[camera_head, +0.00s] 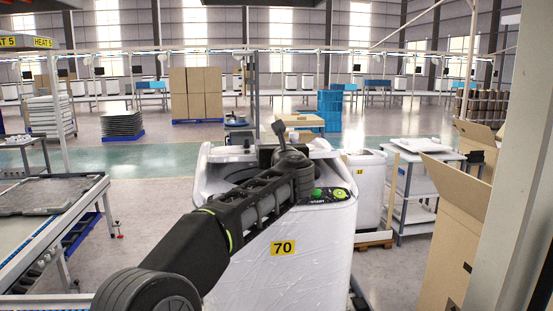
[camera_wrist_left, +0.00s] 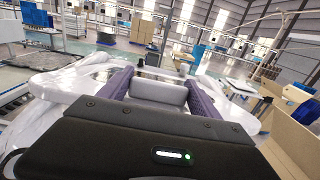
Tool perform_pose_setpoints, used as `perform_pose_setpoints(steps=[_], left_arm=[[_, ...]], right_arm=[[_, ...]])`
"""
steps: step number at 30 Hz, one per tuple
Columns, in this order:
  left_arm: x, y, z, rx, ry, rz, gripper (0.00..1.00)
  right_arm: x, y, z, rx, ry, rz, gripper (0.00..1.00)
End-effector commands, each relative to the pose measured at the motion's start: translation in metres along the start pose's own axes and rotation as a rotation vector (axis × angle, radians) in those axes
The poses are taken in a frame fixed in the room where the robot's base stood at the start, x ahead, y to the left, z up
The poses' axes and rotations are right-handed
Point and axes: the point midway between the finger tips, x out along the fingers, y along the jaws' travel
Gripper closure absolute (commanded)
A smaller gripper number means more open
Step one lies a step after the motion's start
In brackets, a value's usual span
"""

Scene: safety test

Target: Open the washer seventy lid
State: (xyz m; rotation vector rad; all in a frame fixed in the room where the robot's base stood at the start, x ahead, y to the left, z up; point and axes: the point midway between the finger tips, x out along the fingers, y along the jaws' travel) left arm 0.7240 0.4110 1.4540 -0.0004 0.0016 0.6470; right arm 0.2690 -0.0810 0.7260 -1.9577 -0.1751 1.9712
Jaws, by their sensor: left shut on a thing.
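The white, plastic-wrapped washer (camera_head: 250,255) with a yellow 70 label (camera_head: 283,247) stands directly in front of me. Its top carries a control panel with a green START button (camera_head: 316,193). My left arm reaches over the washer from the lower left, and my left gripper (camera_head: 270,153) is at the rear of its top. The wrist view shows the gripper (camera_wrist_left: 158,78) with its two purple-grey fingers on either side of a pale grey part of the washer top, shut on it. The arm hides much of the lid area, so I cannot tell how far the lid is raised. My right gripper is not in view.
Another wrapped white washer (camera_head: 364,185) stands behind on the right, beside a grey cart (camera_head: 410,190). An open cardboard box (camera_head: 455,225) and a pale post (camera_head: 510,180) are close on the right. A roller conveyor (camera_head: 50,235) runs along the left. The floor behind is mostly free.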

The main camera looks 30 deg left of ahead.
Motion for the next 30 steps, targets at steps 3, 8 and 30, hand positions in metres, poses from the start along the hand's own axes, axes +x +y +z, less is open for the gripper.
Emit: perform_pose_setpoints(steps=[3, 8, 30], left_arm=[[0.010, 0.000, 0.029, -0.005, -0.006, 0.002, 1.00], [0.021, -0.002, 0.052, -0.001, -0.008, 0.000, 1.00], [0.031, 0.001, 0.070, 0.000, -0.003, -0.001, 0.13]], right_arm=[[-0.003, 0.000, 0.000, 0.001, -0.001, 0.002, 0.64], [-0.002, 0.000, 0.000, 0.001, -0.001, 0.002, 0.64], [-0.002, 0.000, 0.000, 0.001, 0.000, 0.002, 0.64]])
